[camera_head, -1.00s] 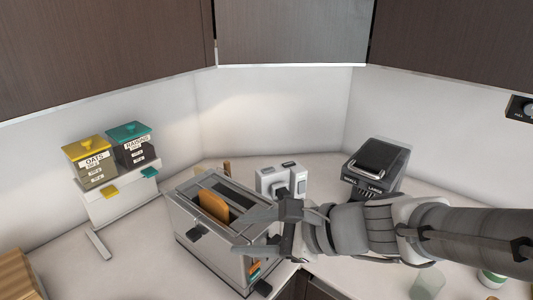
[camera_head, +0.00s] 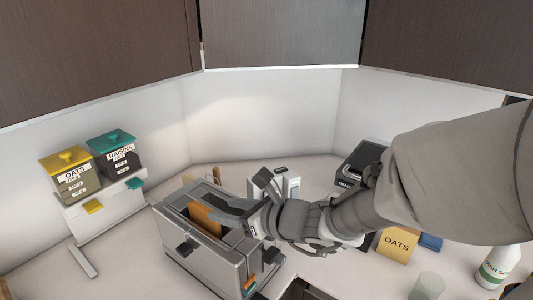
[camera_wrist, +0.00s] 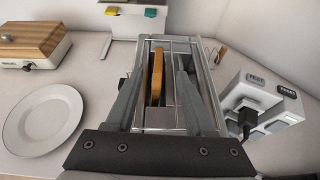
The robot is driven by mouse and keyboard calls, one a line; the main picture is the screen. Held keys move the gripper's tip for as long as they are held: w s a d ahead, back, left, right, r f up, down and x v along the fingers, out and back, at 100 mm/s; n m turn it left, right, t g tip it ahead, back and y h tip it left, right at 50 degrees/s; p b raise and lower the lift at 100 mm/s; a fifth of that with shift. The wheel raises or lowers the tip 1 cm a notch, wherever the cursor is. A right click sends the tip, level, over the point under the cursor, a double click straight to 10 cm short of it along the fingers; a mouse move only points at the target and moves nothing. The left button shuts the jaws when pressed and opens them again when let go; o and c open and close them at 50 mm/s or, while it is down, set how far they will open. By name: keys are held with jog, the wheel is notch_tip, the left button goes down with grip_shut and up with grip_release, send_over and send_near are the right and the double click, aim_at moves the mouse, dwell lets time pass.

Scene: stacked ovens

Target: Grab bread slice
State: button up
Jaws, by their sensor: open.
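The bread slice (camera_head: 206,217) stands upright in one slot of the grey metal toaster (camera_head: 209,260), its top edge above the slot. In the wrist view the slice (camera_wrist: 157,77) shows between the two fingers, closer to the left one. My gripper (camera_head: 222,212) is over the toaster from the right, its fingers spread and empty. In the wrist view the open fingers (camera_wrist: 157,82) reach along the top of the toaster, on either side of the slice. Whether a finger touches the bread cannot be told.
A white socket unit (camera_head: 290,186) with a plug stands behind the toaster. The oats and raisins dispenser (camera_head: 108,212) is at left. A plate (camera_wrist: 43,119) and a wooden-topped box (camera_wrist: 33,44) show in the wrist view.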

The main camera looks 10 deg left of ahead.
aim_at(207, 209)
jog(key=x, duration=0.4)
jog(key=shift+f+x, duration=0.15)
jog(key=shift+x, duration=1.2)
jog(key=shift+f+x, duration=0.15)
jog(key=shift+x, duration=1.2)
jog(key=shift+s+d, duration=0.1)
jog(key=shift+s, duration=0.05)
grip_shut()
